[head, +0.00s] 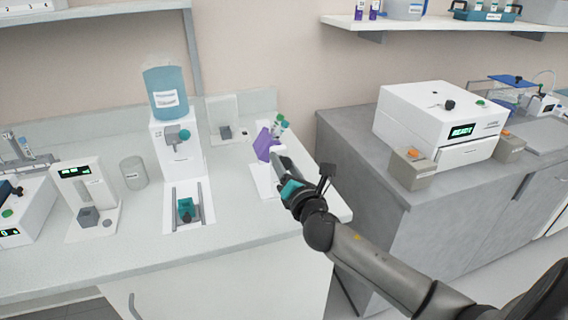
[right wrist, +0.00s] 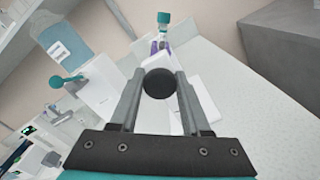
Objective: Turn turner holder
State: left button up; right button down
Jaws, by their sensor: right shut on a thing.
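The turner holder is a purple rack (head: 263,146), tilted on a white stand (head: 265,184) near the right end of the left counter. Tubes with teal caps (head: 283,122) stick out of it. My right gripper (head: 277,156) reaches it from the front right. In the right wrist view my right gripper (right wrist: 158,90) is shut on a round black knob (right wrist: 158,83), one finger on each side. Behind the knob, the purple rack (right wrist: 160,46) and a teal-capped tube show partly; the knob hides the rest. My left gripper is not in view.
Left of the stand is a white dispenser (head: 176,148) with a blue bottle (head: 166,92) and a teal knob. A grey canister (head: 133,173) stands further left. A white machine (head: 440,122) sits on the grey counter at right. The counter front is clear.

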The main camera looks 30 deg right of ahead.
jog(key=shift+m+p, duration=0.35)
jog(key=shift+m, duration=2.85)
jog(key=shift+r+m+p, duration=0.1)
jog(key=shift+m+p, duration=0.5)
jog(key=shift+m, duration=2.2)
jog(key=shift+m+p, duration=1)
jog(key=shift+m, duration=1.7)
jog(key=shift+m+p, duration=1.2)
jog(key=shift+m, duration=1.7)
jog(key=shift+c, duration=1.9)
grip_release()
